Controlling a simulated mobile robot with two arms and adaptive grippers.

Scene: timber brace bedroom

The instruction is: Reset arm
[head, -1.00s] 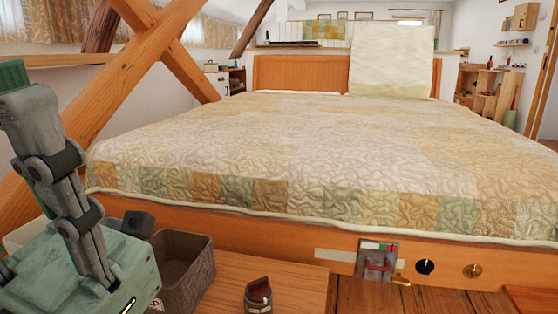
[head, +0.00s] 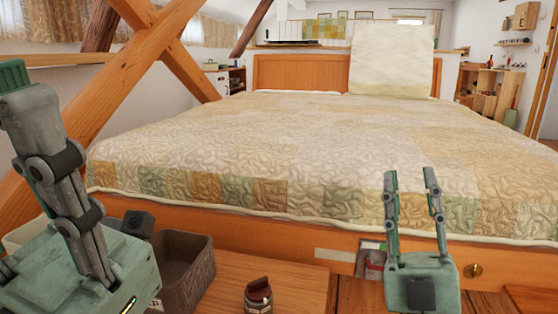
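My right gripper (head: 411,182) stands upright at the lower right in front of the bed. Its two fingers point up and are apart, with nothing between them. My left gripper (head: 25,105) is large and close at the left edge, pointing up. I see it from the side, so the gap between its fingers is hidden. No object shows in it.
A quilted bed (head: 260,150) with a pillow (head: 391,60) fills the middle. A dark bin (head: 185,270) and a small dark jar (head: 258,296) are at the lower front. A timber brace (head: 140,80) crosses at left. Room above the bed is clear.

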